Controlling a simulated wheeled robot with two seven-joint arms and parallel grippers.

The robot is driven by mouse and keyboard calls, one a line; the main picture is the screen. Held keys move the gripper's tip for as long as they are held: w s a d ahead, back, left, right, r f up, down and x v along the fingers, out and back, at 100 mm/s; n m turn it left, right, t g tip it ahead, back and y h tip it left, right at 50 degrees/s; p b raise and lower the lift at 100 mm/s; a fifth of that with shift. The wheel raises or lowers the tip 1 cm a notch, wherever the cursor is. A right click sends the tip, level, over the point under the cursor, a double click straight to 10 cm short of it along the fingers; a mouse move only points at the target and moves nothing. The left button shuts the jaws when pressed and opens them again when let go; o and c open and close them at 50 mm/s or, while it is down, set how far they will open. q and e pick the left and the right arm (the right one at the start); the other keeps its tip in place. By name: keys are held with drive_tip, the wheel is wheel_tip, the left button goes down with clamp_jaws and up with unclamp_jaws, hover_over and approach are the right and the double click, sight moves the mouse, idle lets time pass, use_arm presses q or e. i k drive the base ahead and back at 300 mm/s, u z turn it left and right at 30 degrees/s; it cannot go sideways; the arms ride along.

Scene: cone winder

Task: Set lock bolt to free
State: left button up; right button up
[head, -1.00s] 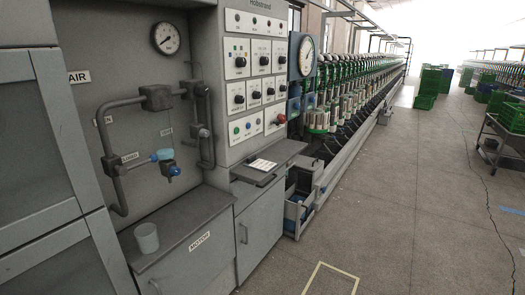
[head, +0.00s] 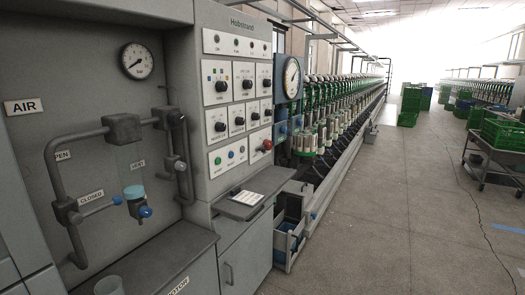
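I cannot make out a part marked as a lock bolt or a "free" label. The grey control panel (head: 200,178) of the machine stands left of centre, with rows of white plates carrying knobs, lamps and a red knob (head: 267,145). Left of it is an air pipe assembly (head: 122,128) with a clear bowl, a blue-tipped lever (head: 117,200) beside a CLOSED label (head: 90,198) and a blue knob (head: 145,212) under the bowl. A pressure gauge (head: 137,61) sits above. Neither of my grippers is in view.
A small ledge (head: 270,181) with a white card juts from the panel. A cup (head: 109,286) stands on the lower cabinet top, cut by the frame. A long row of green winding heads (head: 330,112) recedes rightward. A cart (head: 490,163) with green crates stands right. The aisle floor (head: 390,210) is clear.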

sight(261, 149)
drive_tip(key=z, duration=0.4)
drive_tip(key=i, duration=1.75)
drive_tip(key=u, duration=0.5)
